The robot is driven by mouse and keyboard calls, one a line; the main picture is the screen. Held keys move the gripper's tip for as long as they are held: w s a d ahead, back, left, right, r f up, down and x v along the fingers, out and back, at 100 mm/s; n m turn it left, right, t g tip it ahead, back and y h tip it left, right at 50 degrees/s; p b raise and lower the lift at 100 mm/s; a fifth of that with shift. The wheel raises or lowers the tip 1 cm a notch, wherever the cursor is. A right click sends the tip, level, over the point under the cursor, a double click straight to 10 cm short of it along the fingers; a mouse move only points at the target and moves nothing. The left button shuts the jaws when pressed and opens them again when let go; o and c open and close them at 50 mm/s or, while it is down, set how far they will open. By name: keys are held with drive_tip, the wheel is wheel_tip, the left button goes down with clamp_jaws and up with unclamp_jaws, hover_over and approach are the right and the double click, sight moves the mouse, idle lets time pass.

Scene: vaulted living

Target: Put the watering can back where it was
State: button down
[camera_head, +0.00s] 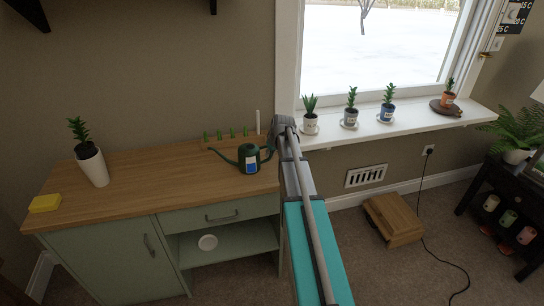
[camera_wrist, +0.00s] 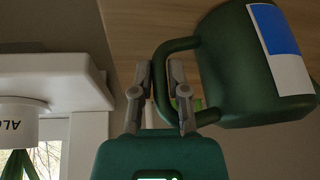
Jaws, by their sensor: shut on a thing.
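The dark green watering can (camera_head: 249,158), with a blue and white label, is at the back right of the wooden counter (camera_head: 150,178). Its spout points left. I cannot tell whether its base touches the counter. My gripper (camera_head: 282,128) is at the can's right side, near the window frame. In the wrist view, the can (camera_wrist: 235,85) fills the upper right. My gripper (camera_wrist: 160,78) is shut on its handle (camera_wrist: 165,58), with one finger on each side.
A wooden rack with green shoots (camera_head: 228,138) stands close behind the can. A white-potted plant (camera_head: 92,166) and a yellow sponge (camera_head: 45,203) are at the counter's left. Several potted plants line the windowsill (camera_head: 420,124). The front middle of the counter is clear.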

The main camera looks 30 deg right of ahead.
drive_tip(key=shift+f, duration=0.1)
idle(0.3)
drive_tip(key=c, duration=0.6)
unclamp_jaws()
drive_tip(key=shift+c, duration=0.2)
drive_tip(key=p+v, duration=0.3)
drive_tip(key=v, duration=0.1)
drive_tip(key=shift+w, duration=0.1)
drive_tip(key=p+v, duration=0.8)
idle(0.6)
